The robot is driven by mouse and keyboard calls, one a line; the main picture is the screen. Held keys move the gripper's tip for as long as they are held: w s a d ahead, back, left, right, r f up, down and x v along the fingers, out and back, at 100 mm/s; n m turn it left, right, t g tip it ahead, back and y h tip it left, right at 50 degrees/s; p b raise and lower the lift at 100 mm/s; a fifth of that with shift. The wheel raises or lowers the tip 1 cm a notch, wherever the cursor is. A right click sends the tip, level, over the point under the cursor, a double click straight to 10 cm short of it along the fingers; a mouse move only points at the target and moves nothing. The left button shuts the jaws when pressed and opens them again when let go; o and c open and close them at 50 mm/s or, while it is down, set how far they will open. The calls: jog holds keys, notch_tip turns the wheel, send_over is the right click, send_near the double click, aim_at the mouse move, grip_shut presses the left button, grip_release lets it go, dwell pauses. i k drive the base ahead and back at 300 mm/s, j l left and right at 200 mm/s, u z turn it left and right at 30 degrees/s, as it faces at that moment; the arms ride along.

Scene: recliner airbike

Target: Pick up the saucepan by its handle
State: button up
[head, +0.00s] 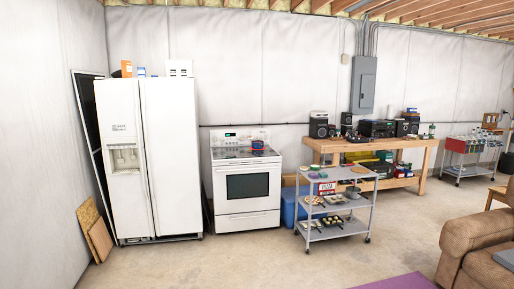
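A small dark pan-like vessel (353,192) sits on the middle shelf of the grey cart (300,185); it may be the saucepan, but its handle is too small to make out clearly. A small blue pot (257,144) sits at the right of the white stove's top (228,156); I cannot tell whether it has a long handle. Both are far from my camera. My gripper is not in view.
A white fridge (172,150) stands left of the stove. A blue bin (289,208) is behind the cart. A wooden workbench (418,146) stands at the back. A brown recliner (470,240) is at front right. The concrete floor (230,258) before the stove is clear.

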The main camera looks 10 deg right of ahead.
aim_at(257, 145)
jog(key=i+z, duration=0.2)
jog(key=i, duration=5.85)
jog(key=i+l+u, duration=0.1)
jog(key=i, duration=0.95)
jog(key=i+l+u, duration=0.25)
jog(key=i, duration=0.2)
jog(key=j, duration=0.1)
